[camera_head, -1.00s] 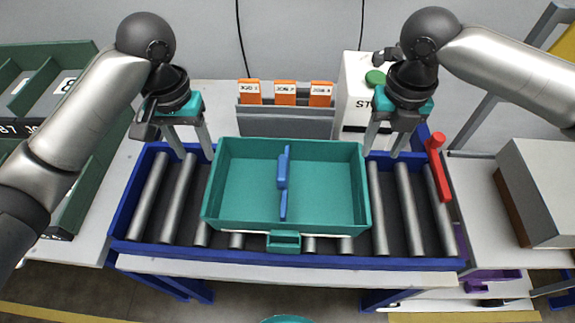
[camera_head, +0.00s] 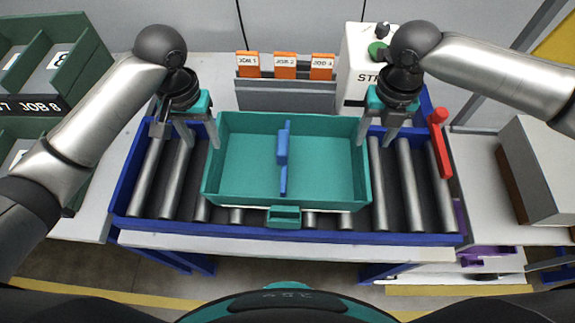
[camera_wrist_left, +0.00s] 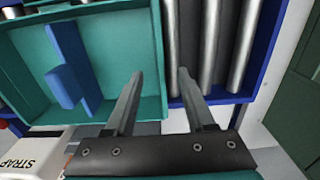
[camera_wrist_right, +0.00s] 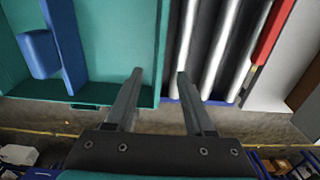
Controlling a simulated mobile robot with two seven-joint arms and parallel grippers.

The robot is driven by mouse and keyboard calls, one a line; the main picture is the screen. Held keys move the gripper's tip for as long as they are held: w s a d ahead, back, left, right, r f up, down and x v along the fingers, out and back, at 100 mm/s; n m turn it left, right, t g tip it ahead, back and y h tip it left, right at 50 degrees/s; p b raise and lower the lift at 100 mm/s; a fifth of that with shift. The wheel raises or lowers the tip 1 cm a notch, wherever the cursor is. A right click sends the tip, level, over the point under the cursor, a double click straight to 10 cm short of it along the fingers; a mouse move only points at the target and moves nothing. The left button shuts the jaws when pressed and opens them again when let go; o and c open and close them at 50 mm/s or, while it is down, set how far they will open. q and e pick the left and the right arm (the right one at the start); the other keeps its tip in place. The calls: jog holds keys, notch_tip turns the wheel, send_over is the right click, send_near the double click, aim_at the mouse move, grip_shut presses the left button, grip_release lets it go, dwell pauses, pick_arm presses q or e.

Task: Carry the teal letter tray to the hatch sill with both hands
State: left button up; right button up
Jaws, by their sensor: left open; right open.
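The teal letter tray (camera_head: 248,165) rests level on the roller conveyor, with a blue divider (camera_head: 283,157) inside and a small teal tab at its near side. My left gripper (camera_head: 201,146) is open at the tray's left end. In the left wrist view its fingers (camera_wrist_left: 160,72) point either side of the tray's end wall. My right gripper (camera_head: 375,146) is open at the right end. In the right wrist view its fingers (camera_wrist_right: 159,72) also lie either side of that end wall. Finger depth against the walls is unclear. I cannot identify the hatch sill.
The blue-framed conveyor has bare rollers (camera_head: 405,185) on both sides of the tray. A red lever (camera_head: 440,145) stands at its right end. An orange-tabbed file rack (camera_head: 285,95) and a white strap box stand behind. Green bins (camera_head: 70,75) are left; a grey box (camera_head: 545,165) is right.

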aim_at(210, 156)
pick_arm(q)
notch_tip(210, 156, down, 8)
jog(key=shift+f, duration=0.15)
pick_arm(e)
notch_tip(210, 156, down, 8)
jog(key=shift+f, duration=0.15)
pick_arm(q)
jog(key=shift+c, duration=0.2)
pick_arm(e)
jog(key=shift+c, duration=0.3)
pick_arm(q)
grip_shut()
pick_arm(e)
grip_shut()
dwell(0.3)
